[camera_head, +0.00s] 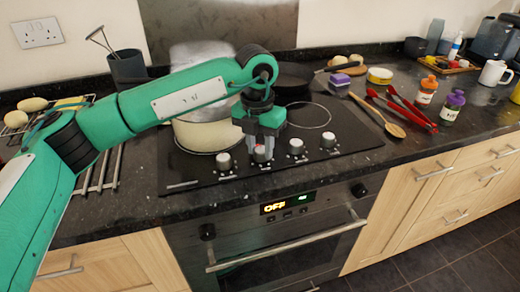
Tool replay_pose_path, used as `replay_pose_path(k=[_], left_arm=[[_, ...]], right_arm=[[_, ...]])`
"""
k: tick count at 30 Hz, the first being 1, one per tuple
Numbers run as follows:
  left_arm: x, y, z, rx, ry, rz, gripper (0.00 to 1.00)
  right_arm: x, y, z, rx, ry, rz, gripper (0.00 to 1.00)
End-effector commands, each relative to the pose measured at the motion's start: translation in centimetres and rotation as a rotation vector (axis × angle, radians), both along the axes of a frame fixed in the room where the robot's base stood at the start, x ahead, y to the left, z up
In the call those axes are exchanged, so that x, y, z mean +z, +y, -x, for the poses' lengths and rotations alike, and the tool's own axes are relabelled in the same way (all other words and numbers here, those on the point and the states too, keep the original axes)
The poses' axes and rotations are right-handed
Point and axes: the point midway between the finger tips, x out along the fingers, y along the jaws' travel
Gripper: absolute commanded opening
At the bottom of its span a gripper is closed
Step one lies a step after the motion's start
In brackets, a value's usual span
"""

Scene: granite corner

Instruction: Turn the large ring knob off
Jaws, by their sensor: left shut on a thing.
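The black hob (350,148) has a row of several white-topped knobs along its front. My left gripper (261,152) points down over the second knob from the left (260,154) and is shut on it. The fingers partly cover this knob, and a small reddish spot shows on it. The other knobs, at the far left (223,162), third (296,147) and far right (328,141), stand free. I cannot tell from labels which ring each knob serves. My right gripper is not in view.
A steaming pale pot (204,134) stands on the hob just left of my gripper, partly behind my arm. A dark frying pan (293,76) sits at the back. Red tongs (405,110) and a wooden spoon (392,128) lie to the right. The oven (270,254) is below.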

Motion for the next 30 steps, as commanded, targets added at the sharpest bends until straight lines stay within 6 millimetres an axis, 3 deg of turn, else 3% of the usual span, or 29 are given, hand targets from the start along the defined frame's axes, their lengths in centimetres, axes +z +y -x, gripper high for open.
replay_pose_path(k=[12, 30], left_arm=[[0.0, 0.0, 0.0, 0.211, -0.001, 0.000, 0.09], [0.0, 0.0, 0.0, 0.250, 0.000, 0.001, 0.09]], right_arm=[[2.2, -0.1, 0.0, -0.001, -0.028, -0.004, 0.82], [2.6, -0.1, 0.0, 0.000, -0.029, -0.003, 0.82]])
